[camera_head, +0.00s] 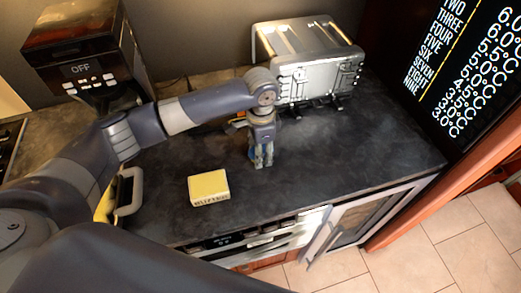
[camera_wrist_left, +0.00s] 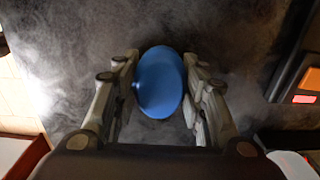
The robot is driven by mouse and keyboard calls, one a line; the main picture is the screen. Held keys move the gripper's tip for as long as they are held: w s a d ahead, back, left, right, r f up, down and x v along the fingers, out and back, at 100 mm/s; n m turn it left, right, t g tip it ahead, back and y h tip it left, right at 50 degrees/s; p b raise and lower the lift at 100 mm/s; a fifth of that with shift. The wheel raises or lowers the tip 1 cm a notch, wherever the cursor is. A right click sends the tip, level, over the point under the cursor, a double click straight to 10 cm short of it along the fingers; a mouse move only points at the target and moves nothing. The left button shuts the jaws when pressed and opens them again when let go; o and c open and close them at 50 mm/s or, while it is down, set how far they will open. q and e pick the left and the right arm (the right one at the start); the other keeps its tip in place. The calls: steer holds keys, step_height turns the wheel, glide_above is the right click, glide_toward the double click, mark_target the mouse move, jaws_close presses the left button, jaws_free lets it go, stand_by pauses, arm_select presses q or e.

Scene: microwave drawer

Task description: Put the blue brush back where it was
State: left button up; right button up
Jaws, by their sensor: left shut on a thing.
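The blue brush (camera_wrist_left: 158,82) shows in the left wrist view as a smooth blue oval between the two fingers of my left gripper (camera_wrist_left: 161,62). The gripper is shut on it. In the head view my left gripper (camera_head: 263,161) points down over the middle of the dark counter, in front of the toaster. There the fingers and wrist hide most of the brush; only a sliver of blue shows beside them. I cannot tell whether the brush touches the counter. My right gripper is not in view.
A yellow block (camera_head: 208,187) with dark lettering lies on the counter (camera_head: 330,160), left of the gripper. A metal toaster (camera_head: 305,62) stands behind, a coffee machine (camera_head: 85,50) at back left. The counter is clear to the right. An open-looking glass door (camera_head: 365,213) is below the front edge.

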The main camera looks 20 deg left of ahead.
arm_select(q)
steer(key=o, duration=1.2)
steer(key=shift+f, duration=0.1)
step_height(320, 180, up, 12)
steer(key=b, duration=0.2)
steer(key=shift+r+b, duration=0.2)
steer(key=shift+b, duration=0.15)
steer(key=shift+s+f, duration=0.1)
